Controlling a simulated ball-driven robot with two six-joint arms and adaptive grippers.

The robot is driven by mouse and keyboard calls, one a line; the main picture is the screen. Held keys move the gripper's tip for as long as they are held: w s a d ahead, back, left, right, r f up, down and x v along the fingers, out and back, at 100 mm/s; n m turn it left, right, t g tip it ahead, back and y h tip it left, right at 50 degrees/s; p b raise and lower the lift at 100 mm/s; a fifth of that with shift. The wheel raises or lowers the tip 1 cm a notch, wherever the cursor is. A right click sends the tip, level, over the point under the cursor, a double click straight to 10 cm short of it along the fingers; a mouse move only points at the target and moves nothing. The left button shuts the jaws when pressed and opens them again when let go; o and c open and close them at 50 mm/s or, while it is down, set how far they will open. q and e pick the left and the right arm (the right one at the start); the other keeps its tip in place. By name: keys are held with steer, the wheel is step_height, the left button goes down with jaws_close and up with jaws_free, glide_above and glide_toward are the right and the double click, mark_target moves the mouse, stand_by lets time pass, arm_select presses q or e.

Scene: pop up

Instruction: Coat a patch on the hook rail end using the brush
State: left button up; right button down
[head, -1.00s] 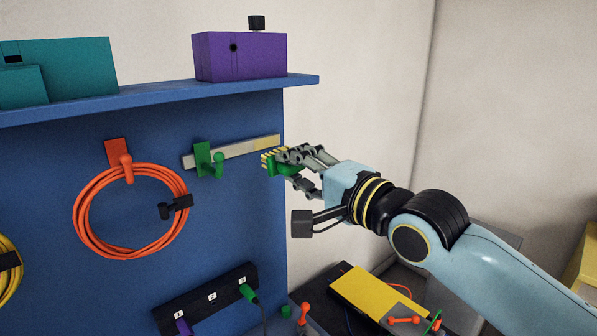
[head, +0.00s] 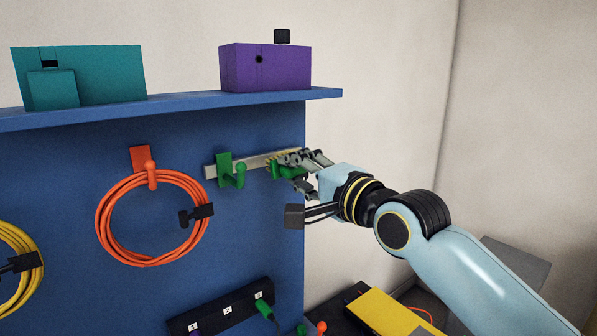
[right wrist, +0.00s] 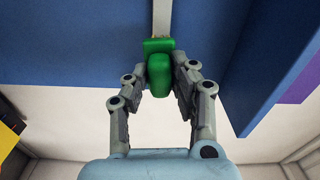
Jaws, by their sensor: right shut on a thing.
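The hook rail (head: 254,162), a pale strip with a green hook (head: 232,172) on it, is fixed to the blue panel. In the right wrist view the rail (right wrist: 162,15) is a pale strip at top centre. The brush (head: 289,172) has a green body and yellowish bristles. My right gripper (head: 291,164) is shut on the brush's green handle, also clear in the right wrist view (right wrist: 159,75). The bristles meet the rail near its right end; firm contact is hard to tell. The fingers partly cover that end. My left gripper is not in view.
A blue shelf (head: 180,104) above carries a teal box (head: 110,75) and a purple box (head: 262,70). An orange coil (head: 104,225) hangs left of the rail. A black socket strip (head: 222,311) is below.

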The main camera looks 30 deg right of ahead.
steer(key=shift+w+a, duration=0.15)
steer(key=shift+w, duration=0.8)
steer(key=shift+d+r+p, duration=0.1)
steer(key=shift+d+p, duration=0.2)
steer(key=shift+d, duration=0.3)
steer(key=shift+w+d+p, duration=0.5)
steer(key=shift+d+p, duration=0.2)
steer(key=shift+d, duration=2.25)
steer(key=shift+s+a+p, duration=0.1)
steer(key=shift+s+a, duration=0.05)
steer(key=shift+a, duration=1.05)
steer(key=shift+s+a+p, duration=0.1)
steer(key=shift+s+a, duration=0.1)
steer(key=shift+a, duration=1)
steer(key=shift+s+a+p, duration=0.1)
steer(key=shift+s+a, duration=0.05)
steer(key=shift+a, duration=1.05)
steer(key=shift+d, duration=0.1)
